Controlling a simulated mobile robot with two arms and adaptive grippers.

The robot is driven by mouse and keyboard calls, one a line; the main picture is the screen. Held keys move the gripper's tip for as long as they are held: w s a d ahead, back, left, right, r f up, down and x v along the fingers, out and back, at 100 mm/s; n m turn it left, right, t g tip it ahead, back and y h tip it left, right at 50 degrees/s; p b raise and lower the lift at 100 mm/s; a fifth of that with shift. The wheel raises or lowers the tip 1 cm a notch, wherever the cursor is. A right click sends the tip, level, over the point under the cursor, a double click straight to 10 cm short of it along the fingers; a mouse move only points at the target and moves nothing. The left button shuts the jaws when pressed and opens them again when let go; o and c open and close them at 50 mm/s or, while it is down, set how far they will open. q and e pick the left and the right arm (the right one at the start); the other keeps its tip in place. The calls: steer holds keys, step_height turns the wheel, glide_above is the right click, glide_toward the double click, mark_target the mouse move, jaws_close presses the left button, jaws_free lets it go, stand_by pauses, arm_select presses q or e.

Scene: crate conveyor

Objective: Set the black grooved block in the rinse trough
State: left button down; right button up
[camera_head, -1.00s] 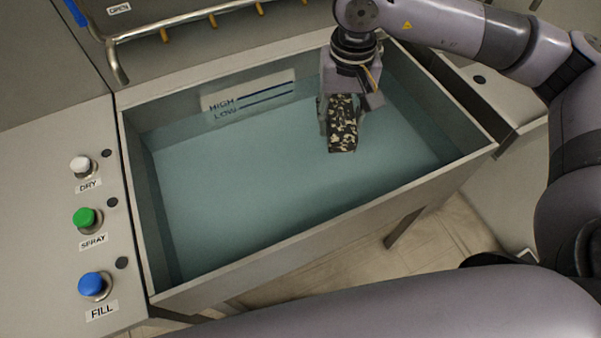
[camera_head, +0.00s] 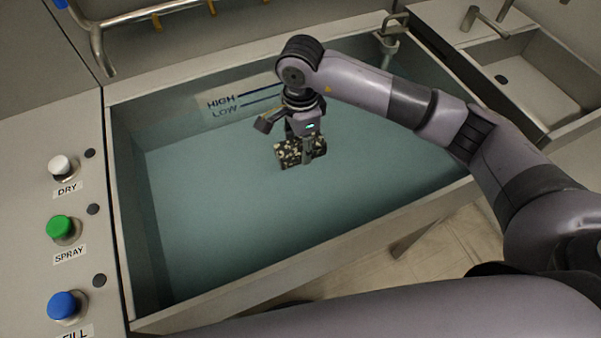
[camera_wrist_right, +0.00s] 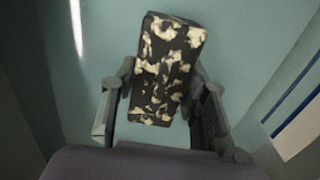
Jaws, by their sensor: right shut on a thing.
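The black grooved block (camera_head: 290,154), dark with cream-coloured patches, is in my right gripper (camera_head: 304,146) over the trough. In the right wrist view the block (camera_wrist_right: 168,68) sits between the two fingers of the right gripper (camera_wrist_right: 162,108), which are shut on its sides. The rinse trough (camera_head: 400,198) is a large grey basin holding blue-green water. The block is inside the trough's outline, near the water; I cannot tell whether it touches the water. Its grooves are not clear under the patches. My left gripper is not in view.
A panel left of the trough has a white DRY button (camera_head: 62,167), a green SPRAY button (camera_head: 62,228) and a blue FILL button (camera_head: 66,306). A HIGH/LOW level plate (camera_head: 225,104) is on the trough's back wall. A smaller sink (camera_head: 540,75) stands at right. Open water surrounds the block.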

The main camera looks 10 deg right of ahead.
glide_above(300, 182)
step_height(300, 182, down, 7)
steer(key=shift+w+f, duration=0.1)
steer(key=shift+f, duration=0.65)
step_height(300, 182, down, 4)
steer(key=shift+r+p, duration=0.1)
steer(key=shift+p, duration=0.25)
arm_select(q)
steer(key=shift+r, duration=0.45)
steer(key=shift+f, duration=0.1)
arm_select(e)
steer(key=shift+f, duration=0.25)
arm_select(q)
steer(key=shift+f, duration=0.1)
arm_select(e)
steer(key=o, duration=1.4)
steer(key=shift+r, duration=0.1)
